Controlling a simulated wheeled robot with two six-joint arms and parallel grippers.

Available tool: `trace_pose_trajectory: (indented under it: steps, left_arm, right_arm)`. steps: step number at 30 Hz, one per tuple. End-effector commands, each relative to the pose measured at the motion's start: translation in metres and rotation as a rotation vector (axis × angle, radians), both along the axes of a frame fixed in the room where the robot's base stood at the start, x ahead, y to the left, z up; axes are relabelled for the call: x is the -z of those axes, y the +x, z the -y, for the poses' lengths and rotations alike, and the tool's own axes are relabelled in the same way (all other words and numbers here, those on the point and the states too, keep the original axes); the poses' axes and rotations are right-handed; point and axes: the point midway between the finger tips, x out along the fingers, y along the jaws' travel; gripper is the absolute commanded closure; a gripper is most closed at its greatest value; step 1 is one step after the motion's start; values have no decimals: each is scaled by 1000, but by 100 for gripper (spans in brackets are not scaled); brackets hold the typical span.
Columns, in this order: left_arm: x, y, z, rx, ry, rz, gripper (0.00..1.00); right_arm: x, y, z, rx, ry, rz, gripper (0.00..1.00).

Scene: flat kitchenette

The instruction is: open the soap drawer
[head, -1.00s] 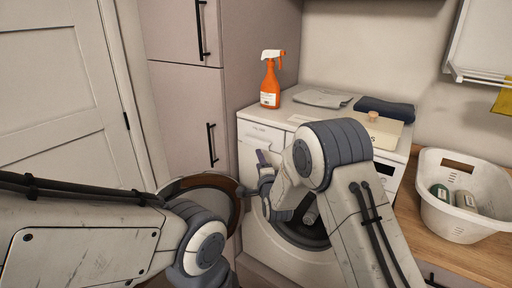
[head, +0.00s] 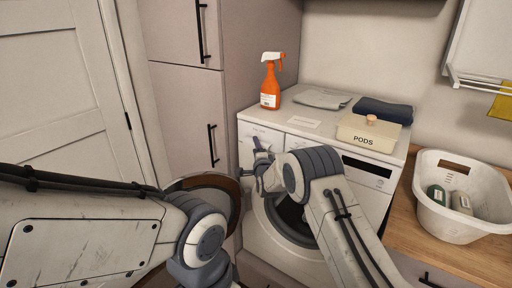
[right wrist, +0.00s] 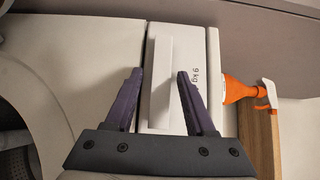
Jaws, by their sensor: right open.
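The soap drawer (head: 246,133) is the white panel at the upper left of the washing machine's front, and it looks shut in the head view. The right wrist view shows its front (right wrist: 192,38) with a raised upright handle bar (right wrist: 160,75) and a "9 kg" mark. My right gripper (right wrist: 158,74) is open, with one dark purple finger on each side of the handle bar. I cannot tell whether they touch it. In the head view my right gripper (head: 260,147) is in front of the drawer and partly hides it. My left gripper is out of view.
The washing machine (head: 262,232) has its round door (head: 228,190) swung open to the left. On its top stand an orange spray bottle (head: 270,85), folded cloths (head: 384,109) and a PODS box (head: 366,133). A white basket (head: 450,222) stands on the wooden counter at right.

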Motion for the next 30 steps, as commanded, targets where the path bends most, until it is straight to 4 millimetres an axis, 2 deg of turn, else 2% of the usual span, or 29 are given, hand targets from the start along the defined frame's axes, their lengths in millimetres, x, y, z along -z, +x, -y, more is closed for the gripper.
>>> trace_pose_trajectory:
  steps: [8,12,30]
  left_arm:
    - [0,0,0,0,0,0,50]
    - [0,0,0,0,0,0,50]
    - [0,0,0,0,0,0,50]
  right_arm:
    - [1,1,0,0,-1,-1,45]
    - [1,1,0,0,-1,-1,99]
    - [4,0,0,0,0,-7,100]
